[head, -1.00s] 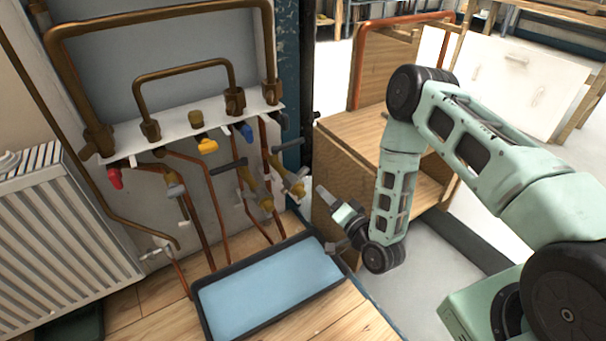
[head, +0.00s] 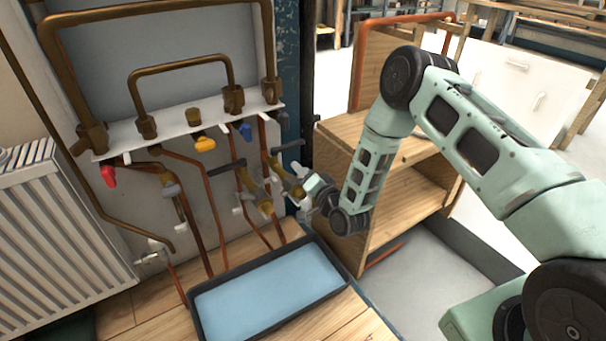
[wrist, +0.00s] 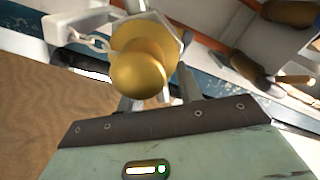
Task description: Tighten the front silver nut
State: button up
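The front silver nut (wrist: 181,32) shows in the wrist view as a silver faceted rim partly hidden behind a rounded brass part (wrist: 142,72). In the head view, my gripper (head: 309,187) is at the rightmost brass valve (head: 281,173) and covers the nut there. In the wrist view, my gripper's two grey fingers (wrist: 158,94) stand apart, one on each side below the brass part. The brass part hides the fingertips in part, and I cannot tell whether they touch the nut.
A blue tray with a dark rim (head: 205,317) lies on the wooden floor below the pipes. A white radiator (head: 62,225) stands left. Red (head: 108,175), yellow (head: 204,143) and blue (head: 245,131) valve handles sit under the white rail. A wooden cabinet (head: 415,205) stands right behind my arm.

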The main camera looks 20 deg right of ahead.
grip_shut()
jog(key=shift+d+f+m, duration=0.1)
jog(key=shift+m, duration=0.2)
jog(key=shift+f+m+b, duration=0.25)
jog(key=shift+f+m, duration=0.6)
jog(key=shift+m, duration=1.35)
jog(key=shift+f+m+b, duration=0.25)
jog(key=shift+f+m, duration=0.6)
jog(key=shift+m, duration=1.35)
jog(key=shift+f+m+b, duration=0.25)
jog(key=shift+f+m, duration=0.6)
jog(key=shift+m, duration=1.35)
grip_release()
